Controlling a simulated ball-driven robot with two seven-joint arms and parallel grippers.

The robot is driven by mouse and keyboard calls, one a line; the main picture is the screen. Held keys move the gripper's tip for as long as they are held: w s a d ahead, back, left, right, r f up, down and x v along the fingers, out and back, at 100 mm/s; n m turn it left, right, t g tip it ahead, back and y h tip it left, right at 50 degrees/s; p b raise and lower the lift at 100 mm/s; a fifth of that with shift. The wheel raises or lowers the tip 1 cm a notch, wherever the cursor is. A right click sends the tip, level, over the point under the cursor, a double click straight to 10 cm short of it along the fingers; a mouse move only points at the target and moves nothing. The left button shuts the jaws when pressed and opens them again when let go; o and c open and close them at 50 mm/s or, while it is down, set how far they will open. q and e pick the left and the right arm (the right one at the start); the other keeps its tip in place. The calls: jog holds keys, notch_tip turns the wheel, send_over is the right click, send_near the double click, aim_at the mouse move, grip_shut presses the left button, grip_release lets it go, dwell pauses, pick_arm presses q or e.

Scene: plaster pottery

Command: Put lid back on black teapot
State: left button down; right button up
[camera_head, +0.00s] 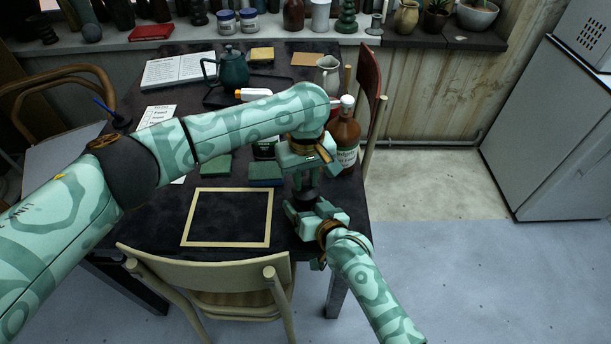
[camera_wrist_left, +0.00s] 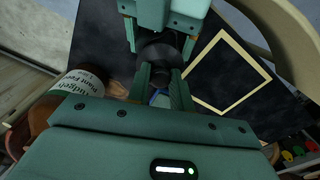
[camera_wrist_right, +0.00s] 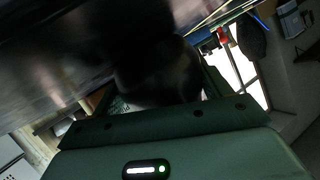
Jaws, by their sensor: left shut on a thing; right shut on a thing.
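A small, dark, rounded piece, apparently the black teapot (camera_head: 307,195), is between my two grippers near the table's right front edge. It shows between the fingers in the left wrist view (camera_wrist_left: 158,52) and as a large dark blur in the right wrist view (camera_wrist_right: 150,65). My left gripper (camera_head: 307,181) points down from above with its fingers close around the top of the dark piece, apparently the lid. My right gripper (camera_head: 303,208) comes from the front right and is shut on the lower dark part. The seam between lid and pot is too dark to make out.
A brown bottle (camera_head: 346,137) stands close behind the grippers. A framed black panel (camera_head: 228,222) lies to their left, with green sponges (camera_head: 216,164) behind it. A dark teal teapot (camera_head: 233,72) stands farther back. A wooden chair (camera_head: 210,262) is at the front edge.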

pick_arm(q)
jog(key=shift+f, duration=0.8)
jog(key=shift+f, duration=0.75)
jog(key=c, duration=1.2)
grip_release()
jog(key=shift+o, duration=0.2)
jog(key=shift+r, duration=0.1)
notch_tip(320, 180, up, 12)
jog(key=shift+f, duration=0.1)
pick_arm(e)
jog(key=o, duration=1.4)
